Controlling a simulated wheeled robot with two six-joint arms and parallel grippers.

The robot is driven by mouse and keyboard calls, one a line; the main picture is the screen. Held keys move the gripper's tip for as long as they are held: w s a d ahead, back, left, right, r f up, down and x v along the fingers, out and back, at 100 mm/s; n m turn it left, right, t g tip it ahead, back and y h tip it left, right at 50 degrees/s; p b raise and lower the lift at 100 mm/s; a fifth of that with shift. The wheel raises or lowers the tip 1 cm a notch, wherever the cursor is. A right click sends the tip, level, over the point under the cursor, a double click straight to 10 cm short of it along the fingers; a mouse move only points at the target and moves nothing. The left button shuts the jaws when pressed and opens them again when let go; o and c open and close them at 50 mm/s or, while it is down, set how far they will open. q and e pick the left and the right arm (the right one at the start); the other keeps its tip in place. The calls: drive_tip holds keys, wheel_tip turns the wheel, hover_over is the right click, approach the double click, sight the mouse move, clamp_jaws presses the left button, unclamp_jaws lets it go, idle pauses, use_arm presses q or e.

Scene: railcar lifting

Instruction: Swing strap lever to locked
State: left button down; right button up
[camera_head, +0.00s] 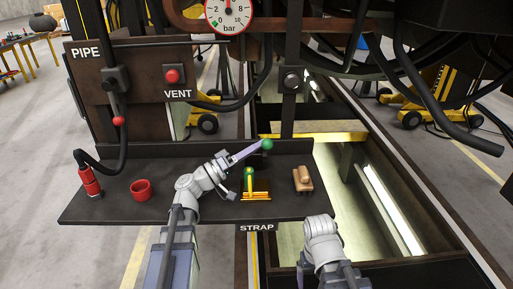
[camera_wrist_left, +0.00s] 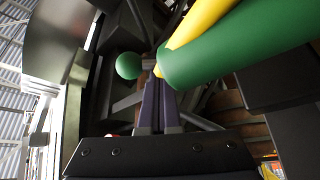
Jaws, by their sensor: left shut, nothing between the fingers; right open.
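The strap lever (camera_head: 249,177), yellow with green on it, stands on the dark shelf above the STRAP label (camera_head: 256,228). A green ball knob (camera_head: 267,144) is behind it, at the shelf's back. My left gripper (camera_head: 257,147) is shut and empty, its tips close to the ball. In the left wrist view the purple fingers (camera_wrist_left: 157,100) point between the green ball (camera_wrist_left: 129,66) and a large green grip with yellow (camera_wrist_left: 235,48). I cannot tell whether they touch. My right arm ends at the bottom of the head view; its fingers are hidden.
A gauge (camera_head: 229,13) and the VENT button (camera_head: 172,76) are above. An open pit (camera_head: 350,205) lies to the right.

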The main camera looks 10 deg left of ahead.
use_arm(q)
drive_tip(key=shift+s+d+f+b, duration=0.15)
drive_tip(key=shift+s+f+b, duration=0.25)
drive_tip(key=shift+s+f, duration=0.15)
use_arm(e)
drive_tip(key=shift+s+d+f, duration=0.15)
drive_tip(key=shift+s+f, duration=0.3)
drive_tip(key=shift+f, duration=0.05)
